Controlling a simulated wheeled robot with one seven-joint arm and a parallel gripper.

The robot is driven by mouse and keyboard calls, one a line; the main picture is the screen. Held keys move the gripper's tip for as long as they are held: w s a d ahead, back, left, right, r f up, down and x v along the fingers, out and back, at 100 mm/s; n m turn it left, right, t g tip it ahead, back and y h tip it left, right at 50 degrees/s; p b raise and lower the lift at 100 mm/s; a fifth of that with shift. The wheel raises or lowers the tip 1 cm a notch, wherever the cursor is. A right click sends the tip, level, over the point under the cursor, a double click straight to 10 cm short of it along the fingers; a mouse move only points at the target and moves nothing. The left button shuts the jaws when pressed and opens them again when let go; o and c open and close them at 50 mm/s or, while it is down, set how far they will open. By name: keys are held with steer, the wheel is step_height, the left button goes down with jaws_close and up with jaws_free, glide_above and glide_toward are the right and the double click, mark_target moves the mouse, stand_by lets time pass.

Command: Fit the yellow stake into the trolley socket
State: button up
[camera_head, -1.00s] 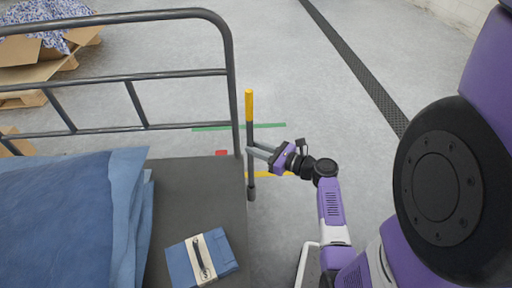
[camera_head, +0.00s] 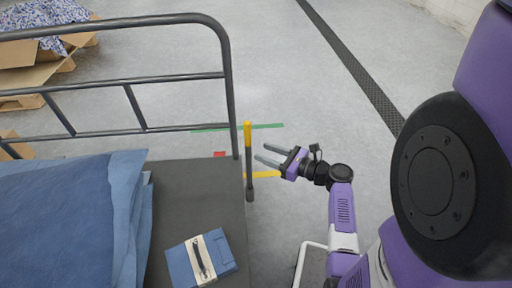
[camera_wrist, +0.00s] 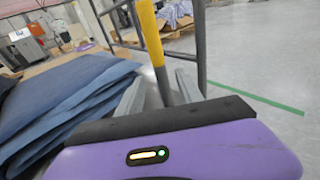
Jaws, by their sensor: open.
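The yellow stake (camera_head: 247,132), a thin post with a yellow top and dark lower part, stands upright at the right corner of the trolley (camera_head: 190,180), beside the grey end rail. It also shows in the wrist view (camera_wrist: 151,38), slightly tilted there, between the finger lines. Its dark lower part runs down into or against a dark tube (camera_head: 250,190) at the trolley's edge, which looks like the socket; the joint is too small to make out. My gripper (camera_head: 261,152) is open just right of the stake, apart from it. The fingers also show in the wrist view (camera_wrist: 160,88).
The grey end rail (camera_head: 228,90) rises close left of the stake. Blue folded cloth (camera_head: 70,215) and a blue case (camera_head: 181,268) lie on the trolley. Cardboard on pallets (camera_head: 40,78) is far left.

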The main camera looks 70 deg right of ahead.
steer(key=f+p+v, duration=0.1)
steer(key=v, duration=0.5)
steer(key=a+f+n+g, duration=0.2)
steer(key=a+f+n, duration=0.15)
steer(key=a, duration=0.35)
steer(key=a+f+n+g+y, duration=0.1)
steer(key=a+f+n+g, duration=0.15)
steer(key=a+n, duration=0.3)
steer(key=a+f+n+g, duration=0.2)
steer(key=a+f+n, duration=0.15)
steer(key=a, duration=0.35)
steer(key=s+a+r+n+t+y, duration=0.1)
steer(key=s+a+r+n+t, duration=0.1)
steer(key=a+r+n, duration=0.6)
steer(key=s+a+r+n+t+y, duration=0.2)
steer(key=a+r+n, duration=0.6)
steer(key=r+n, duration=0.8)
steer(key=shift+a+r+n+t, duration=0.25)
steer(key=shift+n+t, duration=0.4)
steer(key=shift+n, duration=0.5)
steer(key=shift+s+r+p, duration=0.1)
steer(key=shift+p, duration=0.2)
step_height(320, 180, up, 25)
steer(key=p, duration=2.5)
